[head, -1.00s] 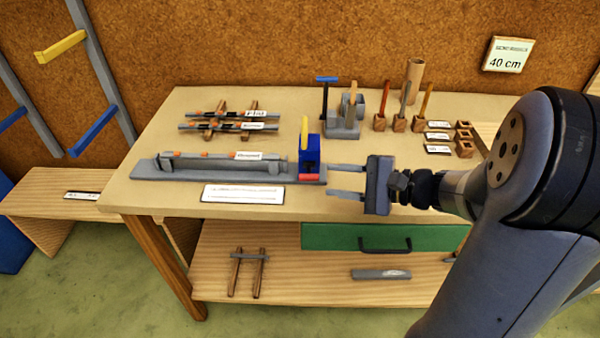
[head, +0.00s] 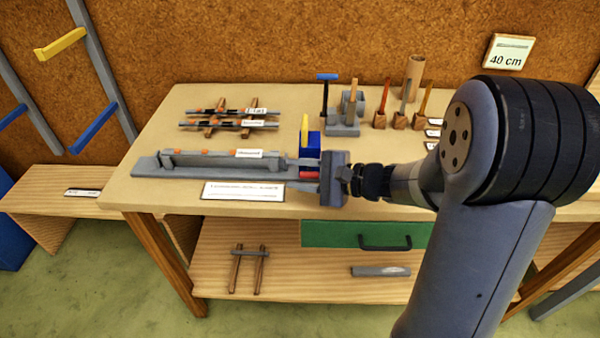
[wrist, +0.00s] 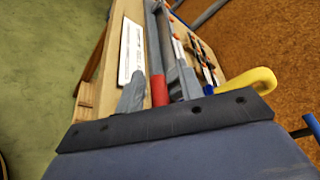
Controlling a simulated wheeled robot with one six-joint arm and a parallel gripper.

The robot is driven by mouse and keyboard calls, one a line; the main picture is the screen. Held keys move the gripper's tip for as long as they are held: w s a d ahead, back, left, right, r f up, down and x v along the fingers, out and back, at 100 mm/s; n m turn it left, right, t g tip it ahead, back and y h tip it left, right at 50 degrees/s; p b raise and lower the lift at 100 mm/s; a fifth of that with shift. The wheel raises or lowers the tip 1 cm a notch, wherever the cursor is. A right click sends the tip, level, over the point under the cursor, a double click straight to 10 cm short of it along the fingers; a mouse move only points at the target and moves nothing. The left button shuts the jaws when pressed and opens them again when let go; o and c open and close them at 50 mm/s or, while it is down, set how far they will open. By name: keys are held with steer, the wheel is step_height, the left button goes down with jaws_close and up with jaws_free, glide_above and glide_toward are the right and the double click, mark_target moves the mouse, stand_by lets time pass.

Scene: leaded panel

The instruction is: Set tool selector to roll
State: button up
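A blue block (head: 313,141) with an upright yellow lever (head: 305,124) and a red bar (head: 309,174) stands at the right end of a long grey fixture (head: 150,168) on the bench. I take this to be the tool selector; no "roll" mark is readable. My gripper (head: 302,175) points left and is open, with one finger on each side of the red bar in the picture. In the wrist view the red bar (wrist: 158,90) shows between the fingers and the yellow lever (wrist: 252,82) to their right. Whether a finger touches the bar is unclear. The gripper hides part of the block.
A white label card (head: 243,191) lies in front of the fixture. A rack (head: 208,131) with labelled strips is behind it. Upright tools in wooden blocks (head: 380,121) and a grey holder (head: 343,129) stand at the back. A green drawer (head: 325,234) is below the bench top.

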jaws_close()
steer(key=shift+r+p, duration=0.15)
steer(key=shift+p, duration=0.15)
steer(key=shift+w+r+m+g+p, duration=0.1)
steer(key=shift+r+m+g+p, duration=0.4)
steer(key=shift+p, duration=0.7)
steer(key=shift+w+r+m+g+h+p, duration=0.15)
steer(key=shift+w+r+m+g+p, duration=0.3)
steer(key=shift+m+p, duration=0.85)
steer(key=shift+w+r+m+g+h+p, duration=0.25)
steer(key=shift+m+g+p, duration=0.3)
steer(key=shift+p, duration=1.5)
steer(key=shift+w+r+m+g+h+p, duration=0.1)
steer(key=shift+w+r+m+g+p, duration=0.45)
steer(key=shift+p, duration=1.1)
steer(key=shift+s+f+m, duration=0.2)
steer(key=shift+f+m, duration=0.05)
steer(key=shift+m, duration=0.05)
